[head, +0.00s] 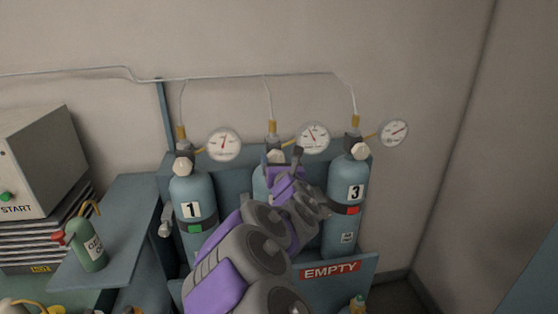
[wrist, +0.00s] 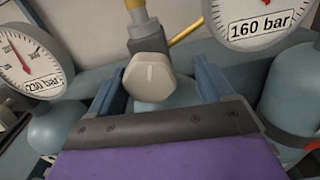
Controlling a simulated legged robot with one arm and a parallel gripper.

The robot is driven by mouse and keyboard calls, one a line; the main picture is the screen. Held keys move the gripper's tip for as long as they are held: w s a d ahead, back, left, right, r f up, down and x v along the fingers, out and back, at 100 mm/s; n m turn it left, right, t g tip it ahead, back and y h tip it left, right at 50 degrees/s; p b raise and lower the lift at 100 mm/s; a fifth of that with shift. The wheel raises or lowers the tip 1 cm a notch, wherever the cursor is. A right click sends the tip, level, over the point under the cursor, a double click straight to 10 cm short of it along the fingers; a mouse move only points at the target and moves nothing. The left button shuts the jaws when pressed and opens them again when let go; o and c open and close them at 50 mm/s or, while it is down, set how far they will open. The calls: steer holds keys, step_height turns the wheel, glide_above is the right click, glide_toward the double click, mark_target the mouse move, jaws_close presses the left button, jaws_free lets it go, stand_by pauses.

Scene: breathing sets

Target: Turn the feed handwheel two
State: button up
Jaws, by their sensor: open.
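The feed handwheel two (wrist: 150,74), a cream faceted knob with a pale line on its face, sits on the middle blue cylinder's valve. In the head view, my arm hides most of that cylinder (head: 260,185). My gripper (wrist: 161,68) is open, with one blue finger on each side of the handwheel. The left finger is close to it; a wider gap shows on the right. I cannot tell whether either finger touches it. In the head view my gripper (head: 284,157) is at the middle valve.
Cylinder 1 (head: 190,190) stands left and cylinder 3 (head: 345,180) right, each with a cream handwheel and a round gauge. A gauge reading 160 bar (wrist: 262,22) is close on the right. A red EMPTY sign (head: 330,270) is in front. A green bottle (head: 89,247) stands left.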

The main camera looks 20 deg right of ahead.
steer(key=shift+a, duration=0.8)
steer(key=c, duration=0.4)
steer(key=shift+d, duration=0.35)
steer(key=c, duration=0.5)
steer(key=shift+c, duration=0.7)
steer(key=shift+m, duration=0.3)
